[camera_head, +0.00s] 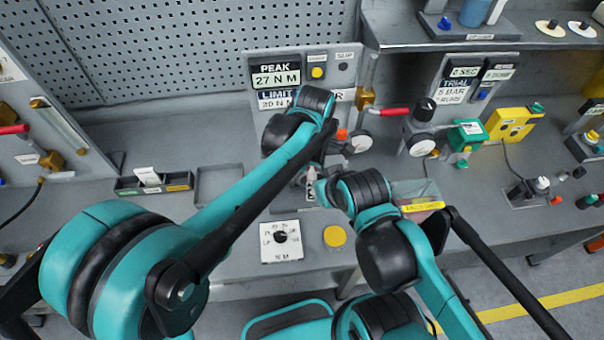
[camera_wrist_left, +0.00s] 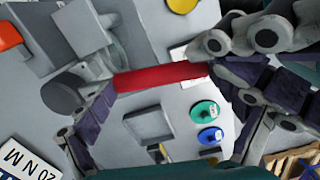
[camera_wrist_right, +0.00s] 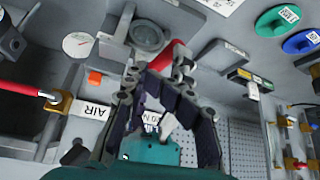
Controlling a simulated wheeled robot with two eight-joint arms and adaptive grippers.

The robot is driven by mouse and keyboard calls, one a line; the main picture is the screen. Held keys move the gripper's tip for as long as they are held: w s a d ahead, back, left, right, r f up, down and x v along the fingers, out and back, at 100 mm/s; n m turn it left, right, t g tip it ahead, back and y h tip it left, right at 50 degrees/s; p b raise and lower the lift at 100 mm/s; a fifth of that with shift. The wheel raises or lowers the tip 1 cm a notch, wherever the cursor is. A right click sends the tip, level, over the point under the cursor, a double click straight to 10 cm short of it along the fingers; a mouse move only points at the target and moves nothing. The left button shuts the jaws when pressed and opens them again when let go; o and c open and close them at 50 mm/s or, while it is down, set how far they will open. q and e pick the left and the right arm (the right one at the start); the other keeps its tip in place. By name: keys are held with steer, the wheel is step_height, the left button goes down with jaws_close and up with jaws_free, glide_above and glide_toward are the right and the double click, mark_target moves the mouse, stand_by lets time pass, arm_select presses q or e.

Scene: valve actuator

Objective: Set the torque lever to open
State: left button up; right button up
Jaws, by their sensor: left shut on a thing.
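The red lever (camera_wrist_left: 160,76) lies across the gap of my left gripper (camera_wrist_left: 165,85) in the left wrist view, beside a grey round fitting. The left fingers are shut on it. In the right wrist view, part of a red bar (camera_wrist_right: 167,56) shows just past my right gripper (camera_wrist_right: 160,75), below a grey round fitting (camera_wrist_right: 148,36). The right fingers overlap other gripper parts, so their grip is unclear. In the head view my two arms meet near the bench centre and hide most of the lever and both fingertips.
The torque display panel (camera_head: 276,76) reads PEAK 27 N M. A dial plate (camera_head: 280,241) and yellow button (camera_head: 335,236) sit on the front of the bench. Another red-handled valve (camera_head: 395,112) stands to the right. An empty tray (camera_head: 219,184) is at left.

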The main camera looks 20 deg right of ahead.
arm_select(q)
steer(key=shift+s+d+n, duration=0.2)
steer(key=shift+d+n, duration=0.1)
steer(key=shift+d, duration=0.2)
steer(key=shift+s+d+n, duration=0.15)
steer(key=shift+d+n, duration=0.15)
steer(key=shift+d, duration=0.2)
steer(key=o, duration=1.3)
steer(key=shift+o, duration=0.2)
step_height(320, 180, up, 12)
steer(key=a, duration=0.1)
steer(key=shift+w+a, duration=0.15)
steer(key=shift+w, duration=0.1)
